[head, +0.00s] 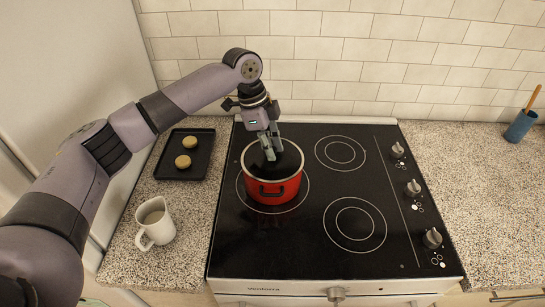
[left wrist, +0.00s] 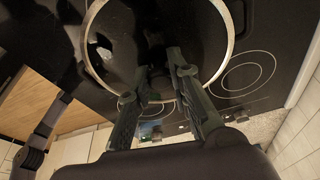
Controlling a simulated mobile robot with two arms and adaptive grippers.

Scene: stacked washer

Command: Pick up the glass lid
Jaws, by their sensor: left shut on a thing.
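The glass lid (head: 288,163) is a dark, see-through disc with a pale rim. It lies on a red pot (head: 282,187) on the rear left burner, and I cannot tell whether it is raised at all. In the left wrist view the lid (left wrist: 205,30) fills the upper middle, with its pale rim curving around the fingers. My left gripper (head: 269,148) points down over the lid's middle, shut on its knob, which the fingers mostly hide. The fingers also show in the left wrist view (left wrist: 158,72). My right gripper is not in view.
The black cooktop (head: 300,245) has free burners to the right and knobs along its right side. A blue utensil holder (head: 520,126) stands far right. A tiled wall is behind.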

